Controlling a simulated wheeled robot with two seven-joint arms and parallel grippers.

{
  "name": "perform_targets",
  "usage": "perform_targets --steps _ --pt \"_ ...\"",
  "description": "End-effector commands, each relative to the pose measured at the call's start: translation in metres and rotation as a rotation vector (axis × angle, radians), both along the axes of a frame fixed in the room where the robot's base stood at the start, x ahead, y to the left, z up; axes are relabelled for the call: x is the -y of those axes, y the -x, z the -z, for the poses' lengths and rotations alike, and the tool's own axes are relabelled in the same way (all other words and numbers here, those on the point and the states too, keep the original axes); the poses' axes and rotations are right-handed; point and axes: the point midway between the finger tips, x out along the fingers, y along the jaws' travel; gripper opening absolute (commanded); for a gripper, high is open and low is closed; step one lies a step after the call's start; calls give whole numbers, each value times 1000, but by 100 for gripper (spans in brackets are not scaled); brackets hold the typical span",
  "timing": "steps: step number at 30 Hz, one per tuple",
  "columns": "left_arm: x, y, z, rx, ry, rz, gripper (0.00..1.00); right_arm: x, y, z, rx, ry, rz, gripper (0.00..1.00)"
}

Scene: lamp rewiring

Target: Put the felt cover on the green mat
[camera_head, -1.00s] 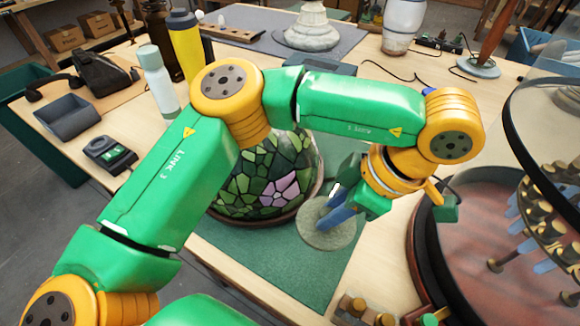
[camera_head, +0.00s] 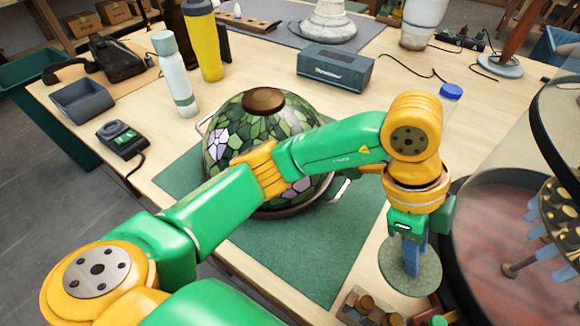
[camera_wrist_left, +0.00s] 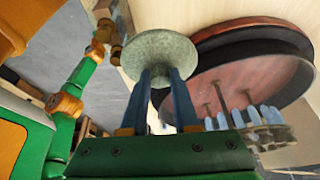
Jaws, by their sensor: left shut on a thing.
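The felt cover (camera_head: 427,274) is a round grey-green disc. My left gripper (camera_head: 411,268) is shut on it with its blue fingers. In the head view the disc appears over bare wood, to the right of the green mat (camera_head: 300,262); its height above the table is hard to tell. In the left wrist view the felt cover (camera_wrist_left: 160,52) sits at the fingertips of my left gripper (camera_wrist_left: 160,75). A stained-glass lamp shade (camera_head: 240,130) stands on the mat, partly hidden by my left arm. My right gripper is not in view.
A large dark-rimmed round tray (camera_head: 480,240) is close to the right of the felt cover. A small wooden holder (camera_head: 368,308) with brass pieces stands in front. A bottle with a blue cap (camera_head: 451,91) stands behind my wrist. The mat's front part is clear.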

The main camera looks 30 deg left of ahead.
Motion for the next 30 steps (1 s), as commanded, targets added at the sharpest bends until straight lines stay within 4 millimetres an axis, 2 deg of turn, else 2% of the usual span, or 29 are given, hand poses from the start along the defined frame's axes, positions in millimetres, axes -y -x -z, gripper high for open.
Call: perform_targets --steps 2,4,6,8,10,12,15,20,24,30 --pt "-7 -1 5 0 -1 -36 0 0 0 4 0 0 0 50" --pt "-25 0 15 1 -4 -48 0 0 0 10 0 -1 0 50" --pt "-49 2 18 -7 -5 -49 0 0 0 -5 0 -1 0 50" --pt "-70 3 27 -7 -6 -49 0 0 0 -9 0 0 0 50" --pt "-94 4 38 -8 -8 -49 0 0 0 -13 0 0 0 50" --pt "-108 6 61 -10 -8 -46 0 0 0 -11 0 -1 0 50" --pt "-124 6 81 -7 -7 -44 0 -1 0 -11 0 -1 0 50" --pt "-140 6 100 -6 -6 -42 0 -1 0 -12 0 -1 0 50" --pt "-139 6 124 -7 -4 -38 0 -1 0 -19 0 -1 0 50" --pt "-139 5 130 -1 -4 -37 0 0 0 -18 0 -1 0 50"
